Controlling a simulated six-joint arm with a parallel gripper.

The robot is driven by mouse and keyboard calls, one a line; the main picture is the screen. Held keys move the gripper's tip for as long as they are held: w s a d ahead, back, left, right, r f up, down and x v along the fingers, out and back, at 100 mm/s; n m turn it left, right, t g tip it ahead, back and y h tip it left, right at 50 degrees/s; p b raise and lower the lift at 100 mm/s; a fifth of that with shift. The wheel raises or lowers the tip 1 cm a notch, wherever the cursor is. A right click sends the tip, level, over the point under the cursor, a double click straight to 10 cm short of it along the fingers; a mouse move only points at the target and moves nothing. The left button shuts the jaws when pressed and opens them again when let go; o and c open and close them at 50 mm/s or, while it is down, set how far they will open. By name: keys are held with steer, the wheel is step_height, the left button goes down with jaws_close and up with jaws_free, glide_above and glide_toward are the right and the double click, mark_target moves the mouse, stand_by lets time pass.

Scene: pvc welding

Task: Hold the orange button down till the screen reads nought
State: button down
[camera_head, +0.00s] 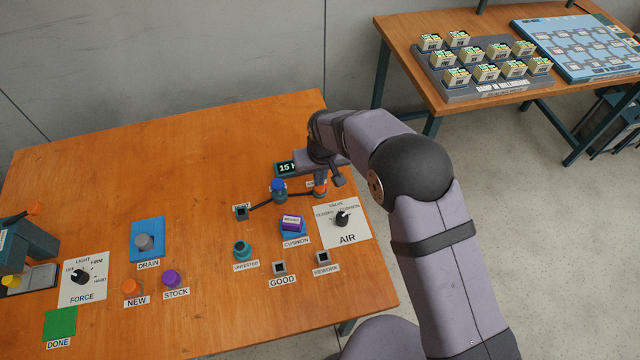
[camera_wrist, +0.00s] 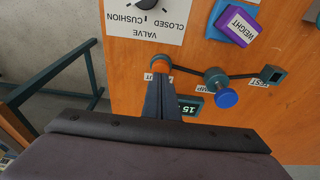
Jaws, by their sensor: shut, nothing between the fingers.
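The orange button (camera_head: 320,190) stands near the right side of the wooden table, and it shows in the wrist view (camera_wrist: 159,61). My gripper (camera_head: 320,181) is shut and empty, with its fingertips at the button; in the wrist view the fingers (camera_wrist: 161,76) overlap its lower edge. I cannot tell whether they touch it or press it down. The dark screen (camera_head: 286,168) behind the button shows 15 and a further mark partly hidden by my arm. In the wrist view the screen (camera_wrist: 190,106) shows 15 upside down.
A blue knob (camera_head: 278,185) stands left of the button on a dark line. The AIR valve dial (camera_head: 341,218) and the purple weight (camera_head: 292,222) lie in front. Another orange piece (camera_head: 132,286) stands by the NEW label. The table's back left is clear.

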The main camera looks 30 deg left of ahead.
steer(key=shift+f, duration=0.25)
steer(key=shift+f+b, duration=0.8)
steer(key=shift+f, duration=0.15)
steer(key=shift+r, duration=0.25)
stand_by(2.0)
steer(key=shift+r+p, duration=1.1)
steer(key=shift+r, duration=0.35)
